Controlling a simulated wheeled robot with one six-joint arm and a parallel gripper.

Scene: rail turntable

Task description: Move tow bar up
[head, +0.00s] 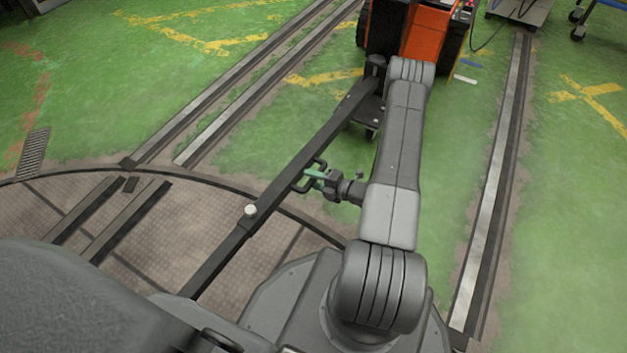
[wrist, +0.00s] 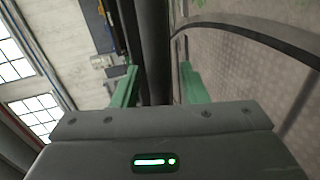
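The tow bar (head: 288,178) is a long dark bar. It slopes from the orange machine at the top down to the turntable side near my base, with a pale knob (head: 250,210) partway along. A small dark loop handle (head: 299,187) sticks out from its right side. My gripper (head: 314,174), with green fingers, is at this handle. In the wrist view the two green fingers (wrist: 160,85) stand apart, with a dark bar (wrist: 154,45) running up between them. A gap shows beside the right finger. Whether the fingers touch the handle is too small to tell.
The orange and black machine (head: 428,32) stands at the bar's far end. Rails (head: 230,110) run on the left and another rail (head: 495,180) on the right. The round turntable plate (head: 130,235) is at lower left. Green floor (head: 465,130) is open on the right.

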